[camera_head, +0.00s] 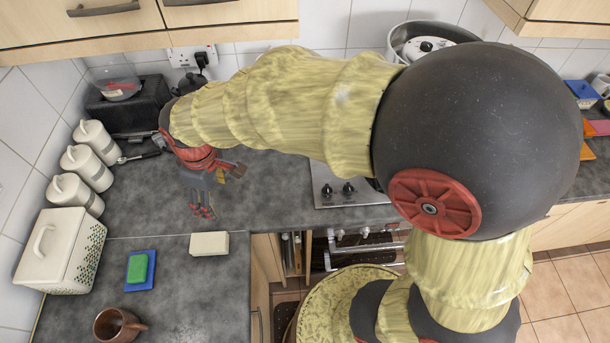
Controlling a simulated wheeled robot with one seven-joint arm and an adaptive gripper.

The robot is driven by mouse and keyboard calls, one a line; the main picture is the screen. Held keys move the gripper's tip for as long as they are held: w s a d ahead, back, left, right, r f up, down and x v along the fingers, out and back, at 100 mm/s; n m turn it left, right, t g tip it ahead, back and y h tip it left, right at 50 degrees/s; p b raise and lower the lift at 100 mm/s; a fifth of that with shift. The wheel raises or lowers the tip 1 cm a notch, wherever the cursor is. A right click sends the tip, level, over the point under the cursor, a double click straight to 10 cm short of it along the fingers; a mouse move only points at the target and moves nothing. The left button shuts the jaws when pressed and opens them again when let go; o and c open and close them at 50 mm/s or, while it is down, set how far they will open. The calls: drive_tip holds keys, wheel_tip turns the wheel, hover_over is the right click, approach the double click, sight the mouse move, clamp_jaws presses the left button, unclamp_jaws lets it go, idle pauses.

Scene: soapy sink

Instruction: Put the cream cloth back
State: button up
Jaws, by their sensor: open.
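The cream cloth (209,243) looks like a small flat cream block. It lies on the grey counter at lower left, near the counter's front edge. My gripper (203,211) points down over the counter, just behind the cloth in the picture and apart from it. Its jaws are open and nothing shows between them. How high the fingertips are above the counter is hard to tell.
A blue cloth (128,284) with a green block (138,267) on it lies left of the cream cloth. A brown mug (116,324), a white bread bin (55,262) and white canisters (78,193) stand nearby. The hob (335,186) is to the right.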

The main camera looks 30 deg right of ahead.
drive_tip(key=s+d+r+m+t, duration=0.2)
drive_tip(key=s+d+r+m, duration=0.3)
drive_tip(key=d, duration=0.4)
drive_tip(key=s+d+r+m+t, duration=0.2)
drive_tip(key=s+d+r+m, duration=0.3)
drive_tip(key=s+d+r, duration=0.3)
drive_tip(key=shift+s+d+r+h, duration=0.15)
drive_tip(key=shift+s+d+h, duration=0.15)
drive_tip(key=shift+s+d, duration=0.7)
drive_tip(key=shift+w+d, duration=0.1)
drive_tip(key=shift+w, duration=0.1)
wheel_tip(320, 180, down, 8)
drive_tip(key=b, duration=0.7)
drive_tip(key=shift+r+b, duration=0.2)
drive_tip(key=shift+b, duration=0.15)
drive_tip(key=shift+c, duration=1)
